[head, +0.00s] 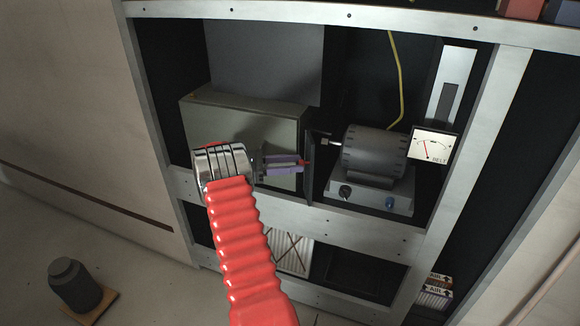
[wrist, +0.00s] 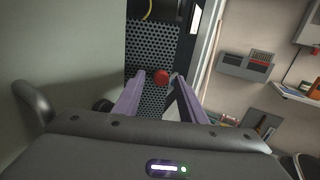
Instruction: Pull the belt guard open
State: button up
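The belt guard looks to be the dark perforated panel (wrist: 152,60) in the wrist view, with a round red knob (wrist: 161,77) on its face. In the head view the dark panel (head: 310,168) shows nearly edge-on, between a grey-green housing (head: 235,125) and the motor (head: 375,150). My gripper (head: 298,164) has purple fingers and reaches right, across the housing's front, with its tips close to the panel. In the wrist view my gripper (wrist: 159,76) is open, with the knob showing between the fingertips. I cannot tell whether either finger touches it.
A belt gauge (head: 433,146) hangs right of the motor. The pale rack frame (head: 340,226) runs below and beside the bay. A yellow cable (head: 398,75) hangs behind the motor. A dark cylindrical object (head: 74,284) stands on the floor at lower left.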

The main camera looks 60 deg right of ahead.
jog(key=v, duration=1.3)
jog(key=shift+w+a, duration=0.25)
jog(key=shift+w, duration=0.1)
jog(key=shift+c, duration=0.4)
